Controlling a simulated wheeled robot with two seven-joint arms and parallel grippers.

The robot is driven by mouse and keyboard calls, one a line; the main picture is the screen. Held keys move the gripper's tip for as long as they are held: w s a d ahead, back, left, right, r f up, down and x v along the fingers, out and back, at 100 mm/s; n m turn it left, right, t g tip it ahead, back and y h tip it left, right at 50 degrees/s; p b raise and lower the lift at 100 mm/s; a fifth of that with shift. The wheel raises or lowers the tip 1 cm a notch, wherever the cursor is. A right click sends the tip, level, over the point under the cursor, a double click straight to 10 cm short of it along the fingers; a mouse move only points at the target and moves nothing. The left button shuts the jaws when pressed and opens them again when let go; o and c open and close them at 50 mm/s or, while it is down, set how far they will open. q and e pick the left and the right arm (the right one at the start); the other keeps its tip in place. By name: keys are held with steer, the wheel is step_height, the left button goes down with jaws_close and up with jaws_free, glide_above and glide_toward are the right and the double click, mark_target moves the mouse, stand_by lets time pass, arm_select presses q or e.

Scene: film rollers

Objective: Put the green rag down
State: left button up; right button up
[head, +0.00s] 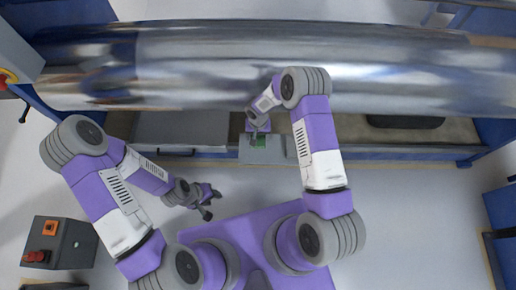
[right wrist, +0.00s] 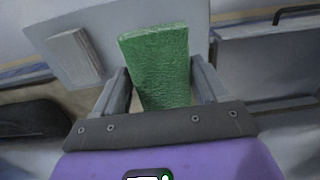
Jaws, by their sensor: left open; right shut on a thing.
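The green rag (right wrist: 158,68) stands out between the two fingers of my right gripper (right wrist: 160,95) in the right wrist view. It looks like a flat, textured green block. In the head view the right gripper (head: 259,138) is small and reaches to the front of the machine, with a bit of green rag (head: 259,142) showing at its fingers. The right gripper is shut on the rag. My left gripper (head: 209,203) is open and empty, low at the left of centre, away from the rag. Whether the rag touches a surface is hard to tell.
A long shiny metal roller (head: 400,70) spans the machine behind the right gripper. A light grey panel (head: 285,149) lies at the machine's front edge by the rag. A dark control box (head: 58,243) with a red button stands at lower left.

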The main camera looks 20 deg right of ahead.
mark_target(258, 142)
step_height(258, 142, down, 6)
steer(key=shift+r+b, duration=0.2)
steer(key=shift+b, duration=0.45)
step_height(258, 142, down, 4)
steer(key=shift+f+b, duration=0.1)
steer(key=shift+b, duration=0.55)
steer(key=shift+f, duration=0.1)
steer(key=o, duration=1.1)
